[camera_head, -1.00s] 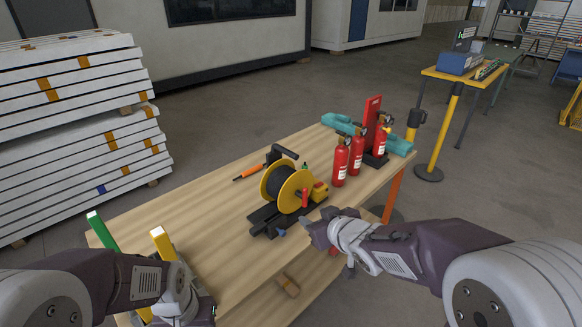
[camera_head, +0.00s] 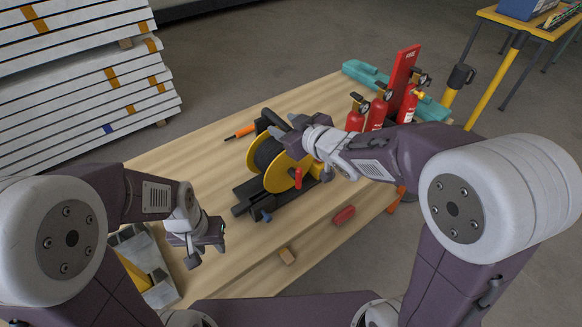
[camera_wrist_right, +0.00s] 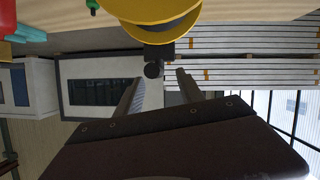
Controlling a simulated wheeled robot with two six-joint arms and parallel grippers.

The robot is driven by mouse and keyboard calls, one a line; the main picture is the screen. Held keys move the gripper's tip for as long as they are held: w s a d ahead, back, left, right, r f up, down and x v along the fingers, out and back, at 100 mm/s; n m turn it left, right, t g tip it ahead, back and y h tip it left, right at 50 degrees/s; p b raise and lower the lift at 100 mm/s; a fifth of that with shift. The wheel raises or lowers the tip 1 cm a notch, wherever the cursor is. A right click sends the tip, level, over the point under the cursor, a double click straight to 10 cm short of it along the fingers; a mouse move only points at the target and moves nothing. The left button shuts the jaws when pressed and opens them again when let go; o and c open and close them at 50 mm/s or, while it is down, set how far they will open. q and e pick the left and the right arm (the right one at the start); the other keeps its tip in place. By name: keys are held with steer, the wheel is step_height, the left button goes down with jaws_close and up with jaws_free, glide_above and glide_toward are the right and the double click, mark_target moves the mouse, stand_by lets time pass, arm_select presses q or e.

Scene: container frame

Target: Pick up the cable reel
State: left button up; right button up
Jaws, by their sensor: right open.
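The cable reel has yellow flanges (camera_head: 281,176), a dark wound core and a black stand, and it stands on the wooden table. Its yellow flange also shows at the top of the right wrist view (camera_wrist_right: 150,10). My right gripper (camera_head: 283,130) is over the reel's upper right side and hides part of it. In the right wrist view its two fingers (camera_wrist_right: 158,88) are apart, with a black round-ended part of the reel just beyond the gap between them. My left gripper (camera_head: 205,258) hangs over the table's near left part, apart from the reel; its jaw opening is unclear.
A grey bin (camera_head: 158,293) is near left.

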mark_target(282, 122)
steer(key=shift+w+f, duration=0.3)
steer(key=shift+w, duration=0.3)
steer(key=x, duration=0.4)
steer(key=shift+w+f, duration=0.2)
steer(key=shift+w, duration=0.2)
steer(key=shift+s+r, duration=0.15)
steer(key=shift+s, duration=0.05)
steer(key=c, duration=0.3)
jaws_close()
steer(key=shift+r, duration=0.2)
steer(key=shift+w+f, duration=0.1)
